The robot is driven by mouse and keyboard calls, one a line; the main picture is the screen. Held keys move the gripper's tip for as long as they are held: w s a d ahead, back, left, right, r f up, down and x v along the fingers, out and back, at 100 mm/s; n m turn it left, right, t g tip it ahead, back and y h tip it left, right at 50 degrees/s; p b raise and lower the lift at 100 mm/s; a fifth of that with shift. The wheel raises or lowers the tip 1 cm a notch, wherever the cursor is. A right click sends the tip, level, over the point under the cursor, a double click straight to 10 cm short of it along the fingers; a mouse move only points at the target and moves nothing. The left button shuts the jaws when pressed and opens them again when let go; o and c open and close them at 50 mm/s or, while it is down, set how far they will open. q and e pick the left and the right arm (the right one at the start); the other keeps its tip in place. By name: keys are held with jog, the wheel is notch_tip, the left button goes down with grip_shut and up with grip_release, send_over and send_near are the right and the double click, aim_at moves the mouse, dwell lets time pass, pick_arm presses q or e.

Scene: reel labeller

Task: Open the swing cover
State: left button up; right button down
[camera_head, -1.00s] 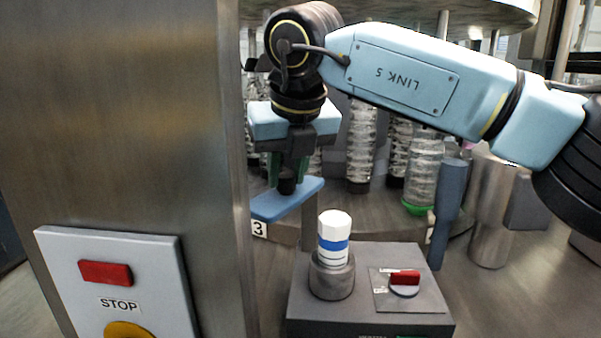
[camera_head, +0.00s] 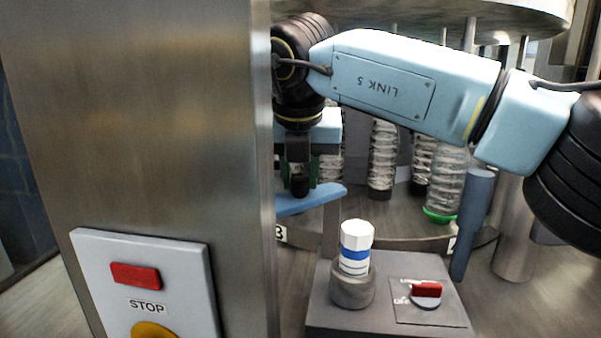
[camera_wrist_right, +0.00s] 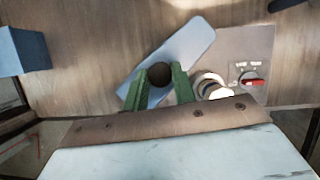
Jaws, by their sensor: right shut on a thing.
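The swing cover (camera_head: 325,196) is a flat light-blue plate with a dark round knob (camera_wrist_right: 159,73). In the head view its left end is hidden behind the steel pillar. In the right wrist view it (camera_wrist_right: 188,46) lies slanted beneath the fingers. My right gripper (camera_head: 299,182) points down, with its green fingers (camera_wrist_right: 160,82) on either side of the knob, shut on it. My left gripper is in neither view.
A steel pillar (camera_head: 175,120) with a STOP panel (camera_head: 140,300) stands close on the left. In front is a grey box (camera_head: 320,312) with a white-and-blue bottle (camera_head: 356,248) and a red switch (camera_head: 427,289). Clear bottles (camera_head: 447,180) stand behind.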

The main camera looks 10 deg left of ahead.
jog(key=c, duration=1.1)
grip_release()
jog(key=shift+r, duration=0.1)
jog(key=v, duration=1.3)
jog(key=shift+s+r+p, duration=0.1)
jog(key=shift+p, duration=0.3)
jog(key=shift+d, duration=0.1)
